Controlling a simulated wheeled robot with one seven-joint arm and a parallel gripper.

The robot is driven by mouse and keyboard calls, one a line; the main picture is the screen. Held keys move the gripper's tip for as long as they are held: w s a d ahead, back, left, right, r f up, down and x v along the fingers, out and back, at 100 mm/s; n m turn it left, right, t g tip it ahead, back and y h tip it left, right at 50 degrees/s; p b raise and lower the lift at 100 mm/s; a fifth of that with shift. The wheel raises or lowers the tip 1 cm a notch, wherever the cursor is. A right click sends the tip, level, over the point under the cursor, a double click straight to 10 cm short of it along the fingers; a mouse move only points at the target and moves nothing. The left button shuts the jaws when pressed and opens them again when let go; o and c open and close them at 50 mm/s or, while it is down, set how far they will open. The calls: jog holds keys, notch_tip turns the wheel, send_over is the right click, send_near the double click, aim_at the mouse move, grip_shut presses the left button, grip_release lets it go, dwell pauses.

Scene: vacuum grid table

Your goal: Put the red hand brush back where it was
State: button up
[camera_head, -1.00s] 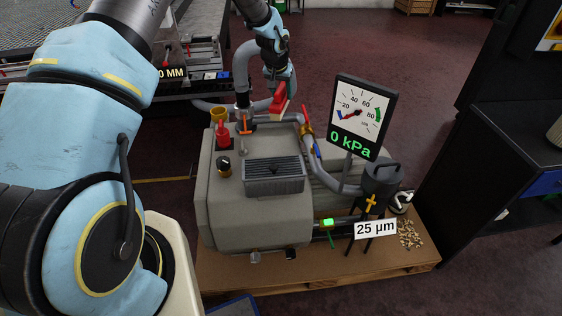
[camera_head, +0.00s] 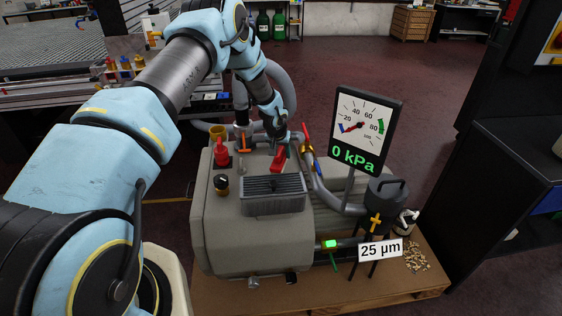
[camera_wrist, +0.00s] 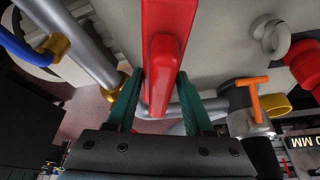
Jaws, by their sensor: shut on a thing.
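The red hand brush (camera_head: 278,161) is in my gripper (camera_head: 281,145), low over the top of the grey pump housing (camera_head: 225,185), just behind the dark finned grille (camera_head: 272,190). I cannot tell whether the brush touches the housing. In the wrist view my gripper (camera_wrist: 160,100) has its two green fingers on either side of the brush's red handle (camera_wrist: 168,45). The brush's body runs up out of the top of that view. Its bristles are hidden.
A red knob (camera_head: 221,155) and an orange-handled valve (camera_head: 243,143) stand left of the brush. A pipe with a red lever (camera_head: 305,135) stands at its right. The gauge (camera_head: 361,125) reads 0 kPa. A black filter pot (camera_head: 384,195) is further right.

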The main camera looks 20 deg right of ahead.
aim_at(281, 161)
jog(key=shift+f+p, duration=0.6)
jog(key=shift+f, duration=1.55)
jog(key=o, duration=1.2)
jog(key=shift+r, duration=0.1)
